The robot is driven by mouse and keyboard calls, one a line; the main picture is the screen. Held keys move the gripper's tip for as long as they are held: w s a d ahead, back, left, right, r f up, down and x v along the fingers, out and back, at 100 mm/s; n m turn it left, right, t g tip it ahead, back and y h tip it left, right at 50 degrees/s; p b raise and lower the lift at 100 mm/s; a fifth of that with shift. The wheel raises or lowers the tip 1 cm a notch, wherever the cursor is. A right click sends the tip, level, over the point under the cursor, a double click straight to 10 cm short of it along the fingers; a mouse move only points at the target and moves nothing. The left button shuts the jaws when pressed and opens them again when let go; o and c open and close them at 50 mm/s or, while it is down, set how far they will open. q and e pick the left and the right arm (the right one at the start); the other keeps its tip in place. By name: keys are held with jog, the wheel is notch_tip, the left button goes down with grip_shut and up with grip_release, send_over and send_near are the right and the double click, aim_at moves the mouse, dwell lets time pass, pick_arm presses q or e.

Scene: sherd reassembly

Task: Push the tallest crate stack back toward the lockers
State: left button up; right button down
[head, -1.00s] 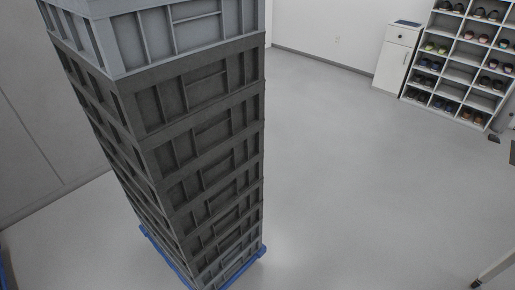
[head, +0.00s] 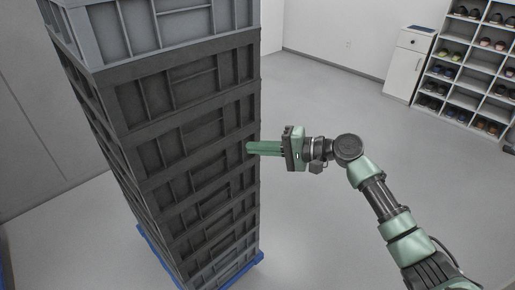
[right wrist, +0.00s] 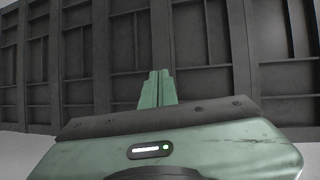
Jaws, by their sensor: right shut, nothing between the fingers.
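A tall crate stack (head: 190,135) fills the left half of the head view. Its crates are mostly dark grey, with light grey ones at the top and bottom, and it stands upright on a blue base (head: 258,258). My right gripper (head: 250,148) is shut and empty, its green fingers pointing left at the stack's right edge about halfway up. In the right wrist view the shut fingers (right wrist: 157,88) point at the dark ribbed crate wall (right wrist: 200,45). I cannot tell whether the fingertips touch it. My left gripper is not in view.
A shelf (head: 468,75) with several pairs of shoes stands at the back right, beside a white cabinet (head: 407,65). The grey floor (head: 340,105) between the stack and the shelf is clear. A wall is at the left.

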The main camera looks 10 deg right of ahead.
jog(key=s+a+p, duration=0.2)
jog(key=a+p, duration=0.1)
jog(key=a, duration=0.5)
jog(key=shift+s+r+p, duration=0.25)
jog(key=shift+s+p, duration=0.15)
